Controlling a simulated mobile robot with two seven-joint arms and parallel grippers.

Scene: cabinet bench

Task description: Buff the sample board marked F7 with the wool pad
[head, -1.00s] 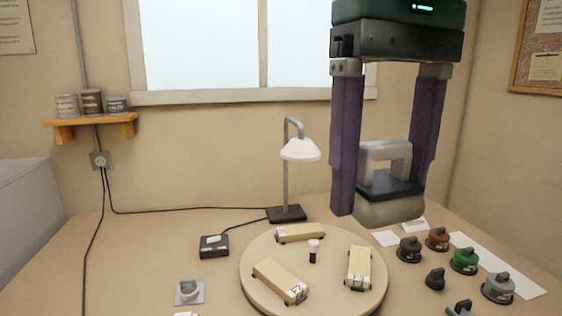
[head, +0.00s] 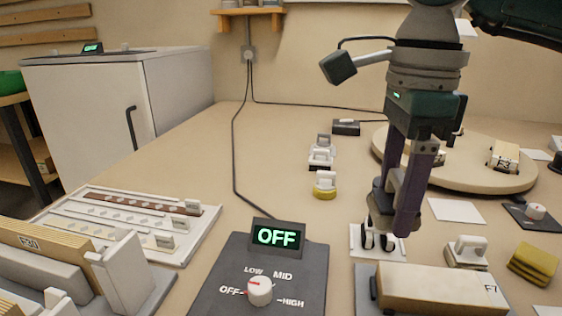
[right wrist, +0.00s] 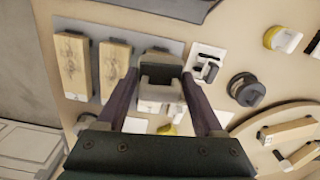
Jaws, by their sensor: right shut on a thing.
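The sample board marked F7 (head: 440,285) is a pale wooden block lying on a grey base at the bottom right of the head view. My right gripper (head: 393,225) points down just behind its left end. It is shut on a handled pad, which looks like the wool pad; the fingers hide most of it in the head view. In the right wrist view the pad (right wrist: 160,92) shows between the fingers, with a dark plate and a cream part. I cannot tell whether pad and board touch. My left gripper is out of view.
A control box (head: 225,285) reading OFF stands front centre. A white handled pad (head: 467,252) and a yellow block (head: 533,258) lie right of the gripper. A yellow-bottomed pad (head: 325,185) stands left. A turntable (head: 470,180) holds boards behind.

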